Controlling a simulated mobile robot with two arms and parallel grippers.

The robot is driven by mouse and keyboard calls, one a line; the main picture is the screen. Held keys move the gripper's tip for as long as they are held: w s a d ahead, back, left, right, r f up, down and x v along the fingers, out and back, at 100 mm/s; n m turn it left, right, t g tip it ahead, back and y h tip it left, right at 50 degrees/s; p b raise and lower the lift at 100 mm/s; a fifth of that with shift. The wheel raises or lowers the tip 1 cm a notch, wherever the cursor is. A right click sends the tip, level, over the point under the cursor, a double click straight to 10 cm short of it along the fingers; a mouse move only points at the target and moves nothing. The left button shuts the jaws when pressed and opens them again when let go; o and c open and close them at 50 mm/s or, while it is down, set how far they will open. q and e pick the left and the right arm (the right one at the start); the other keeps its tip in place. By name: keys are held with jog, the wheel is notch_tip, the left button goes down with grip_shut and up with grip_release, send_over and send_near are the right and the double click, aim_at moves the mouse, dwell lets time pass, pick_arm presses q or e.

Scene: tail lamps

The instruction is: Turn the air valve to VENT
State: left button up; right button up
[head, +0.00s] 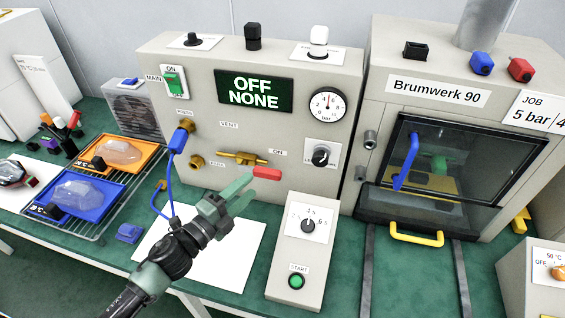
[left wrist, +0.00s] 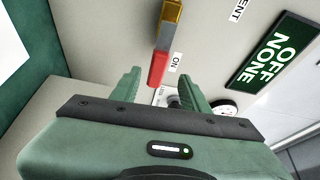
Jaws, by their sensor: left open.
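The air valve is a brass fitting (head: 240,157) low on the front of the beige panel box. Its red lever grip (head: 267,173) points right, at the ON label (head: 278,153). The VENT label (head: 229,125) is above and left of the valve. My left gripper (head: 228,190) is open and empty, in front of the panel just below and left of the red grip. In the left wrist view, the red grip (left wrist: 157,68) appears between and beyond my open fingers (left wrist: 160,82). My right gripper is not in view.
The display (head: 254,91) reads OFF NONE. A gauge (head: 327,104) and a black knob (head: 321,156) are on the panel's right. A blue hose (head: 155,200) hangs left of my gripper. A START box (head: 300,250) stands at the right on the green bench.

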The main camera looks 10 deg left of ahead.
aim_at(264, 176)
pick_arm(q)
jog(key=shift+m, duration=0.4)
jog(key=p+x, duration=0.1)
jog(key=x, duration=0.6)
jog(key=shift+s+d+f+p, duration=0.1)
jog(key=shift+s+d+p, duration=0.05)
jog(key=shift+d+p, duration=0.25)
jog(key=shift+w, duration=0.2)
jog(key=shift+w+d, duration=0.15)
grip_shut()
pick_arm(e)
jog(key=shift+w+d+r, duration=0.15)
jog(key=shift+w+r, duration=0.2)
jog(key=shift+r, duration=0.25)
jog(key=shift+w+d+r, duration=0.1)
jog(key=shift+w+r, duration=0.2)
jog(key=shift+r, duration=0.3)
pick_arm(q)
jog(key=shift+f, duration=0.1)
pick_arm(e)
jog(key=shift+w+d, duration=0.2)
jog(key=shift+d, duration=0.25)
